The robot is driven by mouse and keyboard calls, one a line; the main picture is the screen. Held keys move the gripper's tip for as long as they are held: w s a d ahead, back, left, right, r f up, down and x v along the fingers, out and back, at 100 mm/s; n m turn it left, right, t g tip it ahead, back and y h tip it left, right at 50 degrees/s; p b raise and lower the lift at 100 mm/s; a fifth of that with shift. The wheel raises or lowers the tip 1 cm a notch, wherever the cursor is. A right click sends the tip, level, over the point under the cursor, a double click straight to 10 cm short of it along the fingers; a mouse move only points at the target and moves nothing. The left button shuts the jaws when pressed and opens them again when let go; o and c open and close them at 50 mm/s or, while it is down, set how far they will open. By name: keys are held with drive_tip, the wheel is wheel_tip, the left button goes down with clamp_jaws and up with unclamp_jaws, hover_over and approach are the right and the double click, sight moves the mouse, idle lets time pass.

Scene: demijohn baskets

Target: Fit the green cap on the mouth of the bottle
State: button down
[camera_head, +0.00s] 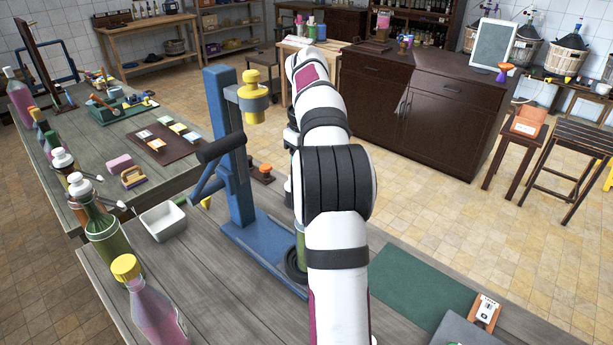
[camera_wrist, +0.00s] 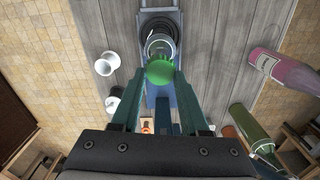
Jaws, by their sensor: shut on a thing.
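My gripper (camera_wrist: 160,76) is shut on the green cap (camera_wrist: 160,71), a round bright green piece between the fingertips in the wrist view. Just beyond it is the bottle (camera_wrist: 158,44), seen from above as a pale, clear round shape. The cap overlaps the near edge of the bottle in this view. I cannot tell whether they touch. The bottle stands by the dark ring on the blue stand's base. In the head view my arm hides the gripper and cap, and only a greenish sliver of the bottle (camera_head: 300,240) shows.
The blue stand (camera_head: 226,150) with a yellow head (camera_head: 254,103) and black lever rises beside my arm. A white dish (camera_head: 163,221), a pink bottle with yellow cap (camera_head: 152,305) and a green bottle (camera_head: 107,240) stand left. A green mat (camera_head: 420,287) lies right.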

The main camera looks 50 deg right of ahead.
drive_tip(key=shift+f, duration=0.7)
drive_tip(key=shift+r, duration=0.15)
drive_tip(key=shift+r, duration=0.2)
drive_tip(key=shift+f, duration=0.15)
idle(2.0)
drive_tip(key=shift+r, duration=2.25)
